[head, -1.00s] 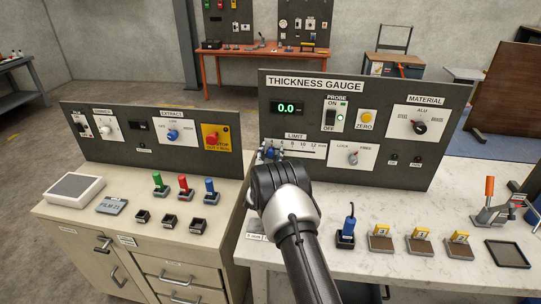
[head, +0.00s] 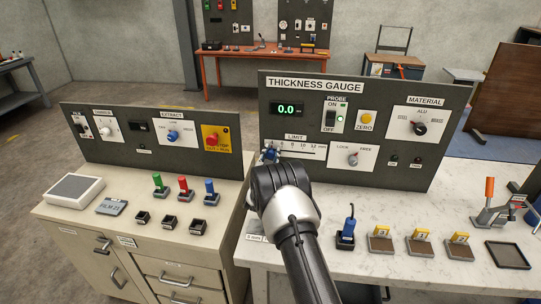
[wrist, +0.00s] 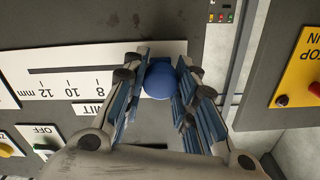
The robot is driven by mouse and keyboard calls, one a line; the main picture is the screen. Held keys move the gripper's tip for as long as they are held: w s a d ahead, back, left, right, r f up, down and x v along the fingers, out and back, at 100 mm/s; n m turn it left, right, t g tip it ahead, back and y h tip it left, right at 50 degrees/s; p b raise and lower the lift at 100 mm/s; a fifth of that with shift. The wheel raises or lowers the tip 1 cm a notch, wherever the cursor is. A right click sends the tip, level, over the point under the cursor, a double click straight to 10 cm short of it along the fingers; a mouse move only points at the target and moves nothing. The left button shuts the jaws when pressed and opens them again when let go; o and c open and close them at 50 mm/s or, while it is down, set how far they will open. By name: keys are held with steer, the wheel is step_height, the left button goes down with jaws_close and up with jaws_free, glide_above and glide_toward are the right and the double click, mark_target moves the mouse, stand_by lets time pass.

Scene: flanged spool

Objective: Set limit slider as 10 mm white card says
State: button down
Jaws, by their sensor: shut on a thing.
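The limit slider's blue knob (head: 269,155) is at the left end of the limit scale (head: 303,151) on the thickness gauge panel. The wrist view, which shows the panel upside down, also has the knob (wrist: 159,80) past the 8 mark, on the side away from 10 and 12. My gripper (wrist: 159,88) is shut on this knob, one finger on each side. In the head view my wrist and fingers hide part of the slider and the low end of the scale. I cannot make out a white card reading 10 mm.
A lock/free dial (head: 353,158) sits right of the scale, with the probe switch (head: 331,120) and zero button (head: 366,117) above. The display (head: 286,108) reads 0.0. A blue-handled probe (head: 347,230) and several sample blocks stand on the bench. The extract panel (head: 150,137) is at left.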

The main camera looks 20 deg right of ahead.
mark_target(292, 151)
steer(key=s+d, duration=0.1)
steer(key=d, duration=0.1)
steer(key=s+d+b, duration=0.1)
steer(key=s+d, duration=0.2)
steer(key=d, duration=0.1)
steer(key=shift+s+d, duration=0.3)
steer(key=shift+d, duration=0.05)
steer(key=c, duration=1.3)
jaws_free()
steer(key=v, duration=1.2)
steer(key=shift+w, duration=0.1)
